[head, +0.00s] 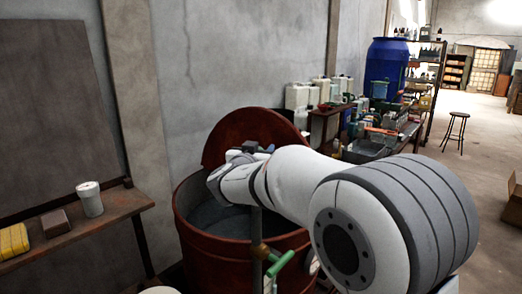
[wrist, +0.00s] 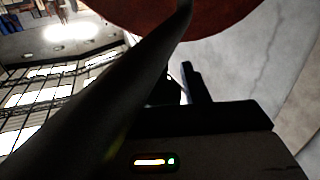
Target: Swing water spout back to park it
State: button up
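The water spout shows in the head view as a thin dark upright pipe (head: 257,226) at the front of a red-brown vat (head: 205,245). It has a brass fitting and a green handle (head: 280,264). Its upper part is hidden behind my arm. My gripper (head: 250,150) is over the vat, near its raised round lid (head: 250,128). In the wrist view a thick dark tube (wrist: 110,90), probably the spout, crosses diagonally close to the camera. One dark finger of my gripper (wrist: 192,83) shows beside it. The other finger is hidden, so grip or contact cannot be told.
A blue barrel (head: 386,65) and cluttered shelves stand along the wall behind. A stool (head: 455,128) stands on open floor at right.

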grip_shut()
jog(key=shift+a+f+b, duration=0.1)
jog(key=shift+a+b, duration=0.05)
jog(key=shift+b, duration=0.25)
